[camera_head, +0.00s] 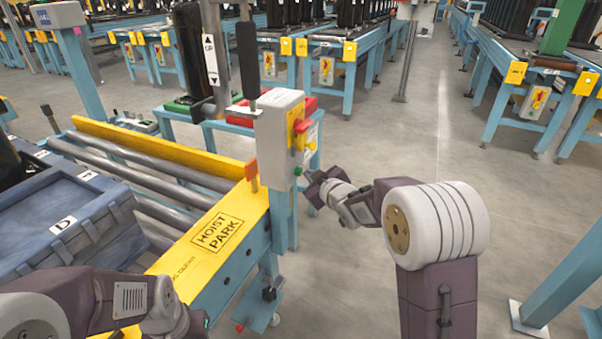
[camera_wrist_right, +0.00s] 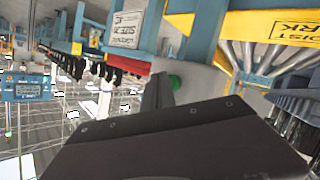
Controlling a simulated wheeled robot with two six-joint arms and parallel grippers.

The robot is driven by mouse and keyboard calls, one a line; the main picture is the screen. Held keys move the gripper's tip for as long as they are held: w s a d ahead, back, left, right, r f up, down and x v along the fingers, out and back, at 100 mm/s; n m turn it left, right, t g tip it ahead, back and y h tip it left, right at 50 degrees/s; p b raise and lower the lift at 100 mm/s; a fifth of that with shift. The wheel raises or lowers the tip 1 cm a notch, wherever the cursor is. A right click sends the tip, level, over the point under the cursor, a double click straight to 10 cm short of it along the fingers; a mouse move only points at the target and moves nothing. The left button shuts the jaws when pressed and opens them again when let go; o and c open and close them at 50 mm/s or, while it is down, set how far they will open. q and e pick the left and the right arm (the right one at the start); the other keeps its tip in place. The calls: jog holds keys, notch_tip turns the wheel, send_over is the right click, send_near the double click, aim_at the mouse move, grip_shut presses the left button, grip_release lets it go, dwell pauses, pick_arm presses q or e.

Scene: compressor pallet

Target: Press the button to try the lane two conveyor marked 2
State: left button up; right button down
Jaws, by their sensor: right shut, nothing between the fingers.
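A grey control box (camera_head: 280,125) stands on a blue post at the corner of the near roller conveyor. It carries a red and yellow switch (camera_head: 300,126) and, low on its side, a small green button (camera_head: 298,171). My right gripper (camera_head: 312,184) is shut and empty, just right of and slightly below the green button. In the right wrist view the green button (camera_wrist_right: 175,82) shows beside the dark fingers (camera_wrist_right: 157,92); contact cannot be told. My left arm (camera_head: 120,300) enters at the lower left; its fingers are not clearly seen. I can read no 2 on the box.
The yellow HOIST PARK plate (camera_head: 217,233) lies at the conveyor's near end. A blue crate marked D (camera_head: 65,225) sits on the left. A black-handled hoist (camera_head: 247,60) hangs by the box. Open floor (camera_head: 400,150) lies to the right.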

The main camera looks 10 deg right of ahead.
jog(key=shift+w+a, duration=0.25)
jog(key=shift+a, duration=0.1)
dwell(0.4)
jog(key=shift+d, duration=0.1)
jog(key=shift+s+d, duration=0.5)
jog(key=shift+d, duration=0.15)
jog(key=s+d, duration=0.1)
jog(key=d, duration=0.1)
jog(key=s+d+p, duration=0.1)
jog(key=s+d, duration=0.1)
jog(key=shift+d+p, duration=0.1)
jog(key=shift+p, duration=0.2)
jog(key=shift+w, duration=0.1)
dwell(0.5)
